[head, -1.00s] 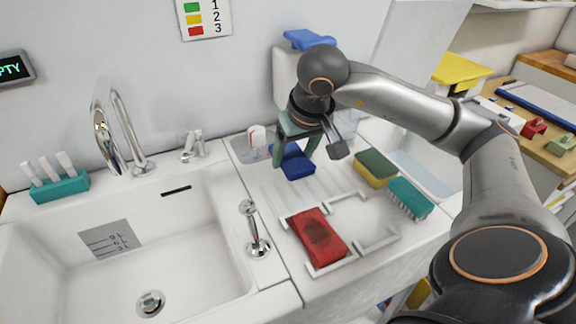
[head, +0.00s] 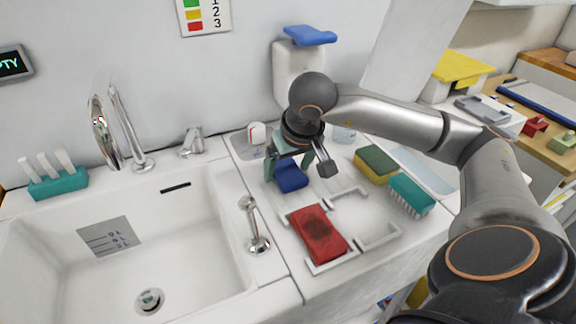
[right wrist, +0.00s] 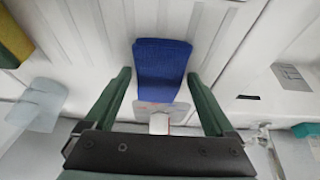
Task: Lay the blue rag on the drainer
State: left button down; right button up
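The blue rag (head: 291,176) lies on or just above the back of the white drainer (head: 272,207), right of the sink. Contact beneath it is not clear. My right gripper (head: 288,171) is low over it, one green finger on each side. In the right wrist view the blue rag (right wrist: 161,68) lies between the widely spaced fingertips of the right gripper (right wrist: 159,78), with a thin gap at the left finger and almost none at the right. The gripper looks open. My left gripper is not in view.
A red rag (head: 319,235) lies within white corner brackets at the front. A sponge (head: 376,165) and a teal brush (head: 411,195) stand to the right. A white, red-marked object (head: 256,134) stands behind. The sink basin (head: 150,255) is left, with a small tap (head: 256,232) at its edge.

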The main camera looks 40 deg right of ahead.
jog(key=shift+o, duration=0.6)
jog(key=shift+r, duration=0.3)
jog(key=p+v, duration=0.2)
jog(key=v, duration=0.9)
jog(key=shift+r, duration=0.35)
jog(key=shift+s, duration=0.2)
